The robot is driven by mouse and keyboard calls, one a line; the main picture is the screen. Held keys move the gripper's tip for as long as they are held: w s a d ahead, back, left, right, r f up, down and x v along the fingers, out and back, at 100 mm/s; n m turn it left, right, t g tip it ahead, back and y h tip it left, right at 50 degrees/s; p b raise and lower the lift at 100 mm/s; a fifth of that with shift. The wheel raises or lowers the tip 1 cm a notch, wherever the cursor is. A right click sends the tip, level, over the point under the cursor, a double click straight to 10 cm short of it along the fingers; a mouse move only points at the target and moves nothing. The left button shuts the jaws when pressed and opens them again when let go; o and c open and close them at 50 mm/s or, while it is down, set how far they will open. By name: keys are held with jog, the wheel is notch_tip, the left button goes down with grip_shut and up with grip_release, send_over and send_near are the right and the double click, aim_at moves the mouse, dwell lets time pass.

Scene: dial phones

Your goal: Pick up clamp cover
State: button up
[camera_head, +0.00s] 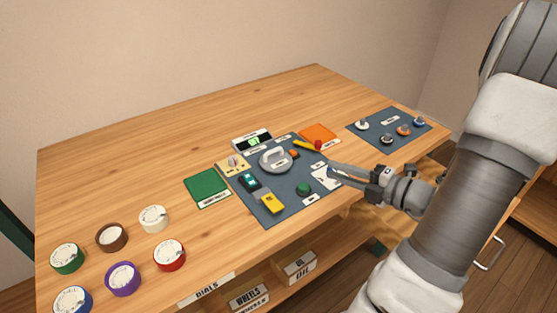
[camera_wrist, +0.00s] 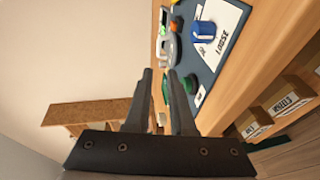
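A grey round piece with a raised arched handle, which looks like the clamp cover (camera_head: 274,161), sits on the dark work mat (camera_head: 280,208) in the middle of the table. A grey rounded part at the mat's edge in the wrist view (camera_wrist: 173,52) seems to be the same piece. My gripper (camera_head: 331,169) is to its right, near the table's front edge and over the white card, apart from the cover. In the wrist view my gripper's two fingers (camera_wrist: 158,73) stand apart with nothing between them.
A blue knob (camera_wrist: 203,32) lies on a white "LOOSE" card. Several dials stand at left; a second mat (camera_head: 375,139) with small knobs lies at right. The table's back is clear.

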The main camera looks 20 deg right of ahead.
jog(key=shift+w+f, duration=0.2)
jog(key=shift+w, duration=0.15)
jog(key=b, duration=0.4)
send_near(280, 161)
jog(key=w, duration=0.1)
jog(key=w+a+r, duration=0.1)
jog(key=w, duration=0.2)
jog(key=shift+w+a+r, duration=0.15)
jog(key=shift+w+r, duration=0.1)
jog(key=b+x, duration=0.1)
jog(key=x, duration=0.1)
jog(key=b+x, duration=0.2)
jog(key=x, duration=0.1)
jog(key=shift+s+a+r, duration=0.1)
jog(key=shift+a, duration=0.35)
jog(key=shift+c, duration=0.3)
grip_shut()
